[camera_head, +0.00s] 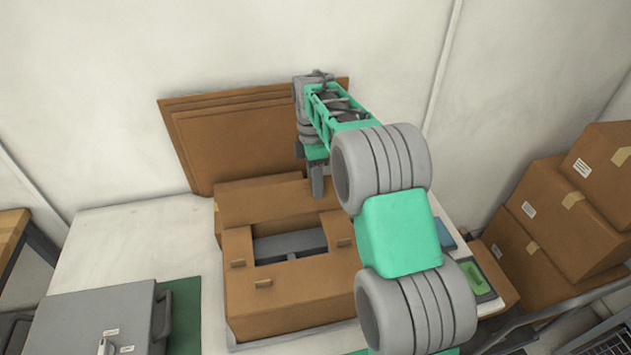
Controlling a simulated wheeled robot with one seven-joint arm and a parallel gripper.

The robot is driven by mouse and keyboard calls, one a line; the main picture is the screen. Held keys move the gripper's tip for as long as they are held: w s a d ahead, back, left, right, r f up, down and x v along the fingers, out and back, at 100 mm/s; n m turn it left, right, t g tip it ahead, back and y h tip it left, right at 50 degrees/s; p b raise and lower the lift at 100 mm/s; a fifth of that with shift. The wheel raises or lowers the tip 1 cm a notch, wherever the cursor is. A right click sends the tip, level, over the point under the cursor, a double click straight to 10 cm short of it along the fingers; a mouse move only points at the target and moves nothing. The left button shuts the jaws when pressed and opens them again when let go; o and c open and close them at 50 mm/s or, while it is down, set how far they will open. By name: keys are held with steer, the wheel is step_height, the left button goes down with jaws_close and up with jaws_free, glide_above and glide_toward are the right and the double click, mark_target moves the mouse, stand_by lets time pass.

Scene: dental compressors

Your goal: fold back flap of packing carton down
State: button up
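The brown packing carton (290,308) stands on the white table. Its left flap (237,246), right flap (341,231) and front flap (290,279) lie folded inward around a central opening. A grey item (289,244) shows inside that opening. The back flap (262,204) stands raised along the carton's far edge. My gripper (318,186) points down at the right part of the back flap, and its tip overlaps the flap in the picture. I cannot tell whether it touches. Its fingers look like one narrow piece, so their opening is unclear. My arm hides the carton's right side.
Flat cardboard sheets (228,142) lean against the wall behind the carton. A grey case (95,318) lies at front left on a green mat (183,310). Several closed boxes (567,216) are stacked at right. The table (135,238) left of the carton is clear.

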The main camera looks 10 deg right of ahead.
jaws_close()
stand_by(1.3)
